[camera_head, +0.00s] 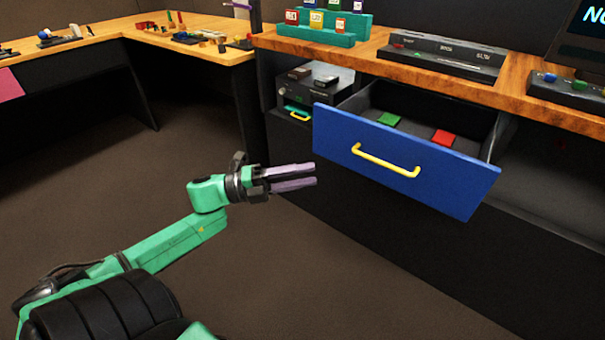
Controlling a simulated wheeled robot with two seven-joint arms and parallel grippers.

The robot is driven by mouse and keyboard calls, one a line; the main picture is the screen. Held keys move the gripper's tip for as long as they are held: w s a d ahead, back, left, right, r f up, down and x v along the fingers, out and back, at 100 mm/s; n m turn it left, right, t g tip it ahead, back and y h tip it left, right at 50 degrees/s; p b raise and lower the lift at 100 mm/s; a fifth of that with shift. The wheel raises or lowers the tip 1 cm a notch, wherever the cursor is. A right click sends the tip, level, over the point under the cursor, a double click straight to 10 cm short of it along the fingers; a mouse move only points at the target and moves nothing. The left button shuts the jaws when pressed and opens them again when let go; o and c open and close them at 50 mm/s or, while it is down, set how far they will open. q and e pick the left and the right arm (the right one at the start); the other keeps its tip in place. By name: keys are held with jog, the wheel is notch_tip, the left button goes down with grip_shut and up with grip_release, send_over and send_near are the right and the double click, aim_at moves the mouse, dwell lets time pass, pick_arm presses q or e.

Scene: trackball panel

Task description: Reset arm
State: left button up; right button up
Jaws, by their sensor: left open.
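My left gripper (308,175) is open and empty. Its two purple fingers point right, held in free air in front of the cabinet, a little left of the blue drawer (345,143). My left arm comes in from the lower left, bent at the elbow. The blue drawer stands pulled out, and its yellow handle (386,163) is apart from the gripper. My right gripper is not in view.
A green block (389,119) and a red block (444,137) lie in the open drawer. A wooden desk (385,50) runs above it with a grey panel (440,52) and teal stepped rack (323,33). Floor (240,270) around the arm is clear.

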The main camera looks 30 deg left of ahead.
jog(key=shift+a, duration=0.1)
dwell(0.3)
